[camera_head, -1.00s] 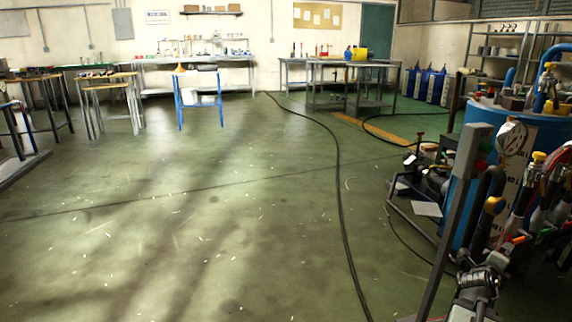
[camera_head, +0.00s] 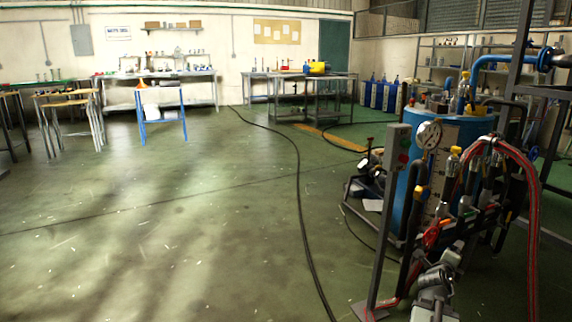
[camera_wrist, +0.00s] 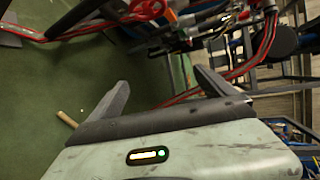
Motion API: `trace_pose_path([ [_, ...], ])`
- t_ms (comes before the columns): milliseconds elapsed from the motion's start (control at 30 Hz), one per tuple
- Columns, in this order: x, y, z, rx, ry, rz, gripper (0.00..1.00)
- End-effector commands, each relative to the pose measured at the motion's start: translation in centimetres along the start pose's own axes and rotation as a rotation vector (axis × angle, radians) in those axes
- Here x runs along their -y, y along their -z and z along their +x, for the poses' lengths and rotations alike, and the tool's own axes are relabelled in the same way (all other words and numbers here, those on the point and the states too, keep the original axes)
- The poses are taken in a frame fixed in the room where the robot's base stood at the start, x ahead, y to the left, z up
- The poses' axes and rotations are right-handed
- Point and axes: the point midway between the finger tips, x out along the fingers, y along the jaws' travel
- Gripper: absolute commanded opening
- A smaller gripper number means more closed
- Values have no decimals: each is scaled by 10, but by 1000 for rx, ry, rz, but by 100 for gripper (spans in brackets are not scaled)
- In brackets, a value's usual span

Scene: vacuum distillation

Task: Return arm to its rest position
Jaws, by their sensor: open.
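My gripper (camera_wrist: 162,84) shows in the wrist view with its two dark fingers spread wide apart. No object is held between them. Behind it are red hoses (camera_wrist: 268,38) and the pipework of the rig, with green floor to the left. In the head view a grey jointed part of my arm (camera_head: 435,292) shows at the bottom right, in front of the rig's valves and hoses. I cannot make out the fingers there.
The blue vessel (camera_head: 408,210) with a pressure gauge (camera_head: 429,134) and a grey post (camera_head: 388,225) stand close to the arm. A black cable (camera_head: 299,190) crosses the floor. The green floor (camera_head: 150,240) to the left is open. Benches line the back wall.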

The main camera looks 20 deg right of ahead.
Motion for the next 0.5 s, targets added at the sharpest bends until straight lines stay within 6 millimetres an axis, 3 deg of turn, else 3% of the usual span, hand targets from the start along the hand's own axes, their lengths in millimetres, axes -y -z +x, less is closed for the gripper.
trace_pose_path([
  [267,9,-77,-24,98,-12,-30,94],
  [367,12,-114,-37,147,-18,-43,94],
  [500,14,-178,-66,234,-37,-55,94],
])
